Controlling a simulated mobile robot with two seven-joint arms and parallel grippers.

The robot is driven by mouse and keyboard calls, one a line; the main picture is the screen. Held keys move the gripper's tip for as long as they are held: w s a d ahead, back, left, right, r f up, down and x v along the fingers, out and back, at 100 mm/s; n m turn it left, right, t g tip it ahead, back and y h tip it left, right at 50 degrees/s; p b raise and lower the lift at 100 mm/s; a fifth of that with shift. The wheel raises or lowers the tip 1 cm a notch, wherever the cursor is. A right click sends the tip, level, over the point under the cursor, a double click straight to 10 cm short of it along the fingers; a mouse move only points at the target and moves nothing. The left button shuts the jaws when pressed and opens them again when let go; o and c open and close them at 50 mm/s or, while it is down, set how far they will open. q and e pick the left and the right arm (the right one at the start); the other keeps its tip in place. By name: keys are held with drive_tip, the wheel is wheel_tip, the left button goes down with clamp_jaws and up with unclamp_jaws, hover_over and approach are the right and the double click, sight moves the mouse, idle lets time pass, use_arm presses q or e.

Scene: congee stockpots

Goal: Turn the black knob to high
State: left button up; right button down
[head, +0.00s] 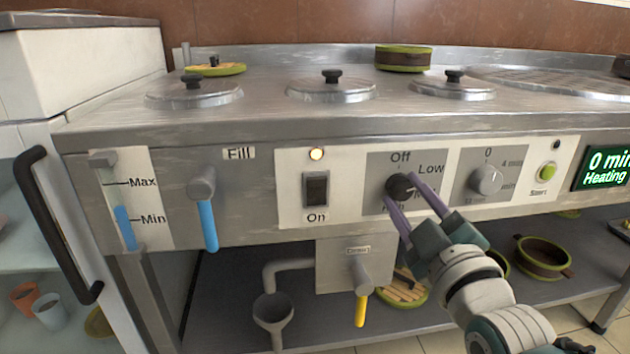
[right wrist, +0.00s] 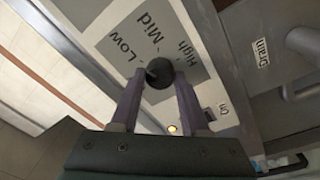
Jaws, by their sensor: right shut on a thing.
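The black knob (head: 400,187) sits on a grey dial plate marked Off, Low, Mid and High on the front panel. It also shows in the right wrist view (right wrist: 159,73), with the words Low, Mid and High around it. My right gripper (head: 408,188) is shut on the knob, with one purple finger on each side of it. The right wrist view shows the same fingers (right wrist: 158,88) around the knob. The fingers hide part of the dial's lettering in the head view. I cannot tell which mark the knob points to. My left gripper is not in view.
Left of the knob are the On switch (head: 316,189) with a lit lamp (head: 316,154) and the blue Fill lever (head: 208,222). Right of it are a grey timer knob (head: 487,180) and a green Start button (head: 546,172). The yellow Drain lever (head: 361,308) hangs below.

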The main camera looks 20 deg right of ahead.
drive_tip(key=m+h, duration=0.1)
drive_tip(key=m, duration=0.5)
drive_tip(key=shift+r+p, duration=0.1)
drive_tip(key=shift+p, duration=0.3)
drive_tip(key=m, duration=0.6)
drive_tip(key=shift+a+g+h+p, duration=0.1)
drive_tip(key=shift+g+h+p, duration=0.2)
drive_tip(key=shift+p, duration=0.1)
drive_tip(key=m+p, duration=0.1)
drive_tip(key=m, duration=0.4)
drive_tip(key=shift+r+m+g, duration=0.1)
drive_tip(key=shift+m+g, duration=0.3)
drive_tip(key=shift+m, duration=2.4)
drive_tip(key=shift+c, duration=2)
unclamp_jaws()
drive_tip(key=shift+p, duration=0.3)
